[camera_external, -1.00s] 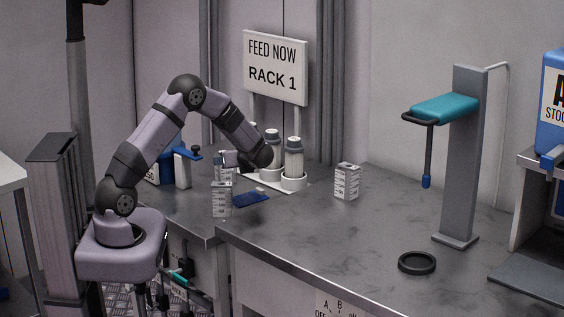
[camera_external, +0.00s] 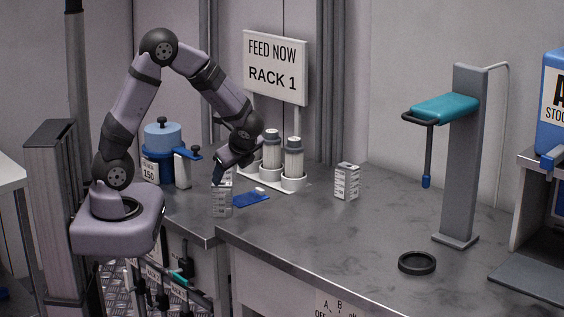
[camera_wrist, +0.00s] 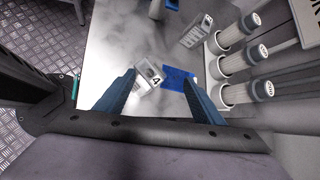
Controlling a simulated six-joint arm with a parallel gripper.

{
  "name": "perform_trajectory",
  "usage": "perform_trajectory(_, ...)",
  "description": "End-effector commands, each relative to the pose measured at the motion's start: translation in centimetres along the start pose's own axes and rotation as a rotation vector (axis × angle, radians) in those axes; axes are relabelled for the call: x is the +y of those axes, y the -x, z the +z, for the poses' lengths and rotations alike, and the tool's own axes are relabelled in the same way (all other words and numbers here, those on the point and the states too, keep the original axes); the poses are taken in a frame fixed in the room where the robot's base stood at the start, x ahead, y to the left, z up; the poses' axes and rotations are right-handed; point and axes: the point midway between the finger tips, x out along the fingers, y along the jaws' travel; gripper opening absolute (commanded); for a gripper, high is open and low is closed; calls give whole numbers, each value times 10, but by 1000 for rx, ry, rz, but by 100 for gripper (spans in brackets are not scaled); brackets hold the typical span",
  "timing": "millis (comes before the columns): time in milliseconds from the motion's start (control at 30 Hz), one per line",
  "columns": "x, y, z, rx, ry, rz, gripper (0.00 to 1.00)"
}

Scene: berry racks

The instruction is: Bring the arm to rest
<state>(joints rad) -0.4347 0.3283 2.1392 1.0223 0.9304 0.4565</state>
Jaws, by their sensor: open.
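My gripper (camera_external: 222,174) hangs at the end of my raised, bent arm, over the left part of the grey bench. In the wrist view its two blue fingers (camera_wrist: 162,95) stand wide apart with nothing between their tips. Below them lie a small white labelled carton (camera_wrist: 148,78) and a blue pad (camera_wrist: 178,78), both apart from the fingers as far as I can tell. In the external view that carton (camera_external: 222,200) stands near the bench's front left edge, just below the gripper, which overlaps its top.
A blue canister (camera_external: 163,140) is behind my arm. Another carton (camera_external: 346,182), a black ring (camera_external: 417,263) and a grey post (camera_external: 462,160) stand right. The bench's middle is clear.

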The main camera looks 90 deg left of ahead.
Motion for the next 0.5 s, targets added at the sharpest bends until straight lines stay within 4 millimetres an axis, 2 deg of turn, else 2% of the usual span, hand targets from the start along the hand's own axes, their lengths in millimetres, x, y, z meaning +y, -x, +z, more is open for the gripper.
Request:
perform_trajectory(33,18,22,-13,63,63,23,62)
perform_trajectory(200,88,80,-62,266,304,166,62)
perform_trajectory(400,161,138,-106,438,551,372,62)
perform_trajectory(500,186,158,-118,485,636,458,62)
